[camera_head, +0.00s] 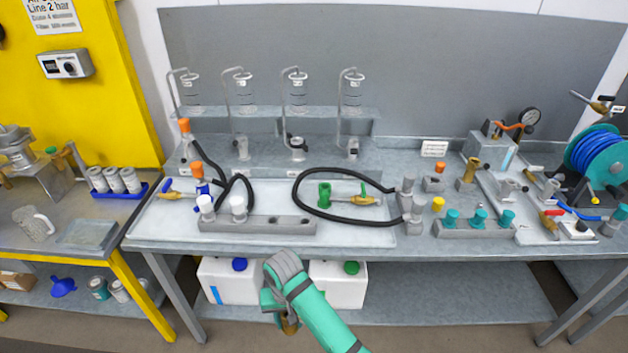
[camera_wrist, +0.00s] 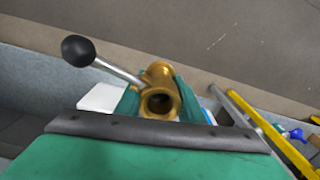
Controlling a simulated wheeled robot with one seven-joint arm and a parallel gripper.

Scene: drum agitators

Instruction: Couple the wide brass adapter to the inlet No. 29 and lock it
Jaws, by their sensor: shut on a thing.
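My gripper (camera_wrist: 158,100) is shut on a brass adapter (camera_wrist: 159,84), a short tube with an open round mouth. A metal lever with a black ball knob (camera_wrist: 78,50) sticks out to its left. In the head view my gripper (camera_head: 285,318) is low in front of the bench, and only a bit of the brass shows under it. No number 29 is legible, so I cannot tell which fitting is the inlet. Grey upright fittings stand below the glass vessels, at the left (camera_head: 242,149), middle (camera_head: 297,148) and right (camera_head: 353,148).
A white tray (camera_head: 270,195) on the bench holds a black hose (camera_head: 297,188), a grey block (camera_head: 258,225) and a green fitting (camera_head: 324,194). Another brass fitting (camera_head: 469,170) stands to the right, near a blue hose reel (camera_head: 597,152). White canisters (camera_head: 337,285) stand under the bench.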

